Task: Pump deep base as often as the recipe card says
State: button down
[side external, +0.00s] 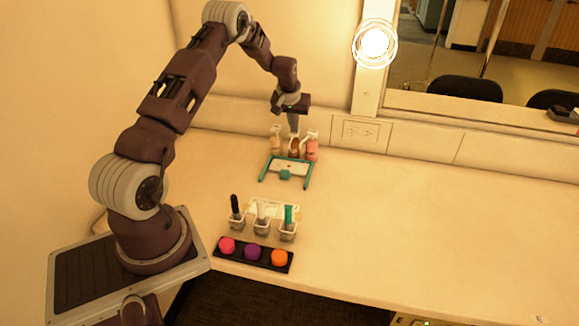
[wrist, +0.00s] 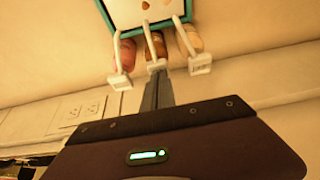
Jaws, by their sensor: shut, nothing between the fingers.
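Three pump bottles stand in a row at the back of the counter: a light tan one (side external: 276,143), a dark brown one (side external: 294,148) in the middle, seemingly the deep base, and a pink one (side external: 312,149). Their white pump heads show in the wrist view, the brown bottle's head (wrist: 157,66) in the middle. My gripper (side external: 293,132) is shut and empty, pointing down at the middle pump head; I cannot tell whether it touches. In front is a white plate with a teal frame (side external: 264,170); brown spots (wrist: 146,5) show on it. No recipe writing is readable.
Nearer me, several small cups (side external: 262,227) hold dark, white and teal tools, with a pale card (side external: 277,207) behind. A black tray (side external: 265,262) holds pink, purple and orange rounds. A wall outlet (side external: 360,132) and mirror are behind. The counter's right is clear.

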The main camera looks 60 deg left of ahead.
jog(key=shift+f, duration=0.2)
jog(key=shift+r, duration=1.3)
jog(key=shift+f, duration=0.15)
jog(key=shift+f, duration=1.1)
jog(key=shift+r, duration=1.25)
